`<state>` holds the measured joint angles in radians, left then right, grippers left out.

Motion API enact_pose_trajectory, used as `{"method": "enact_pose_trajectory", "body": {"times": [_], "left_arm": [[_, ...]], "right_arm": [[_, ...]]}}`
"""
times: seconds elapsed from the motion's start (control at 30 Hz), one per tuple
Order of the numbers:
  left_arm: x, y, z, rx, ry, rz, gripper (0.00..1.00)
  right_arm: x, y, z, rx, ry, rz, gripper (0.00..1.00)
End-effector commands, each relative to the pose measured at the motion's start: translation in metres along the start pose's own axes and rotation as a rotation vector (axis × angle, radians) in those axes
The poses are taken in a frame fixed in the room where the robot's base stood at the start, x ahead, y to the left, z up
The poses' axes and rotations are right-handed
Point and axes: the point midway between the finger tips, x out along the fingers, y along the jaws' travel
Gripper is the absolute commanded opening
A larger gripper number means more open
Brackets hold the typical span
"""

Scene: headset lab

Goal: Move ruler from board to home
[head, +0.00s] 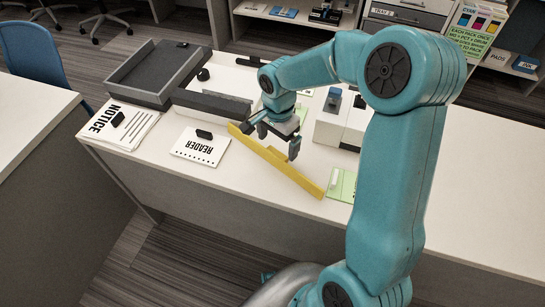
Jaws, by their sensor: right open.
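A long yellow bar (289,172), which looks like the ruler, lies slantwise on the white desk, its lower right end close to the desk's front edge. My right gripper (278,143) is open and empty, fingers pointing down, just above the bar's upper left half. I cannot tell whether the fingers touch the bar. The gripper hides a part of the desk behind it. I cannot tell for sure which thing is the board or which spot is home. My left gripper is not in view.
A READER card (200,152), a NOTICE paper stack (117,127) and a grey tray (158,72) stand left on the desk (235,183). A white box (330,130) and a green sheet (342,186) lie right of the gripper. Shelves stand behind.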

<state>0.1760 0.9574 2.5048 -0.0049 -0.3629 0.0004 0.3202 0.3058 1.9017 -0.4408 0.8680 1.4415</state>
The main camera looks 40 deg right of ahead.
Motion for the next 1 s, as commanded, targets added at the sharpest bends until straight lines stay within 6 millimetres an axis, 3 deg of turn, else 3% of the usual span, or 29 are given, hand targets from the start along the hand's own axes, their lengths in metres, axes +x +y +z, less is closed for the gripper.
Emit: {"method": "enact_pose_trajectory", "body": {"times": [0.2, 0.47, 0.5, 0.67, 0.73, 0.77, 1.0], "left_arm": [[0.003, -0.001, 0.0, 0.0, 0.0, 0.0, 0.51], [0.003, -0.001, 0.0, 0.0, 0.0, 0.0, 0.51], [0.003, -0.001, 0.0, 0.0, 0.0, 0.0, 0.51], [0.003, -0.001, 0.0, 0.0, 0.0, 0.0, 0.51], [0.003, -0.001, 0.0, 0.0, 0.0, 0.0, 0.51], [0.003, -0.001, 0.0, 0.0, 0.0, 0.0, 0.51], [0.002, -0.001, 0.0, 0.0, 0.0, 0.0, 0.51]], "right_arm": [[0.033, 0.002, -0.001, 0.0, -0.001, 0.004, 1.0], [0.036, 0.001, -0.001, 0.0, -0.001, 0.001, 1.0], [0.036, 0.001, -0.001, 0.0, -0.001, 0.001, 0.94], [0.036, 0.001, -0.001, 0.0, -0.001, 0.001, 0.42], [0.036, 0.001, -0.001, 0.0, -0.001, 0.001, 0.42], [0.036, 0.001, -0.001, 0.0, -0.001, 0.001, 0.37], [0.033, 0.001, -0.001, 0.0, 0.0, 0.0, 0.37]]}}
